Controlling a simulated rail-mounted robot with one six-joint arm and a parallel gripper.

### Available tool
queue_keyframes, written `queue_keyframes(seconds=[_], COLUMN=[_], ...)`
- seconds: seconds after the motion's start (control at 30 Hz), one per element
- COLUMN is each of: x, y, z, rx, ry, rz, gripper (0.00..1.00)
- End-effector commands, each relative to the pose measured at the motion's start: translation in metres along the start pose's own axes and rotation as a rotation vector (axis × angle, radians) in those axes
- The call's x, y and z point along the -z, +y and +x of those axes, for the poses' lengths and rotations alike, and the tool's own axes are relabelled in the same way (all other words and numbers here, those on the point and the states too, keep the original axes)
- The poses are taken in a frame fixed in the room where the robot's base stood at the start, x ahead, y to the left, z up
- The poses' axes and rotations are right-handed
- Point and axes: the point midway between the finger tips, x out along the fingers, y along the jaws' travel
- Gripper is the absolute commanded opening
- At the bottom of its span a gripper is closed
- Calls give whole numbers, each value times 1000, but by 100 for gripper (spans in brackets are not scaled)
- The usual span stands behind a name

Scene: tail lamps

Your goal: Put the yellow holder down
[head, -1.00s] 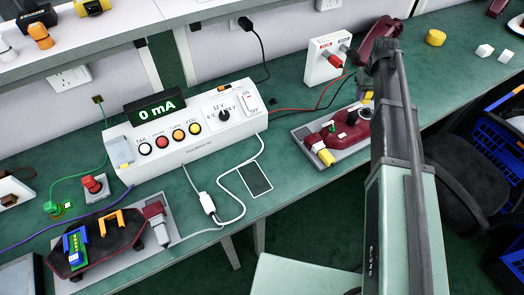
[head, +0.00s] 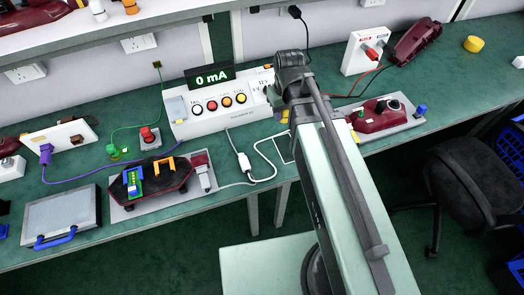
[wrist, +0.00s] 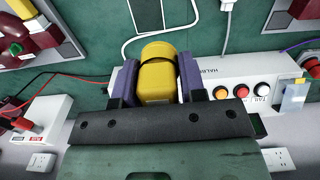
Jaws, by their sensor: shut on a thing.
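The yellow holder (wrist: 157,78) is a short, rounded yellow piece. In the wrist view it sits between the two purple fingers of my gripper (wrist: 158,68), which are shut on it from both sides. In the head view only a small yellow bit (head: 284,115) shows beside the end of my arm, in front of the white meter box (head: 213,117). My arm hides most of the gripper there.
A maroon lamp on a grey plate (head: 402,124) lies right of my arm, another lamp (head: 155,182) to the left. A white cable (head: 243,160) runs near the rectangle. A red-socket white box (head: 362,52) stands behind.

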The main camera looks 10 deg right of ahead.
Motion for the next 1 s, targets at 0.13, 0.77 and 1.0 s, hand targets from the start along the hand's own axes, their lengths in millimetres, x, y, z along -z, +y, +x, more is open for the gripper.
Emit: queue_keyframes(seconds=[0.13, 0.77, 1.0], x=[1, 1, 1], y=[0, 0, 0], z=[20, 160, 205], rx=[0, 0, 0], ry=[0, 0, 0], rz=[0, 0, 0], gripper=[10, 10, 10])
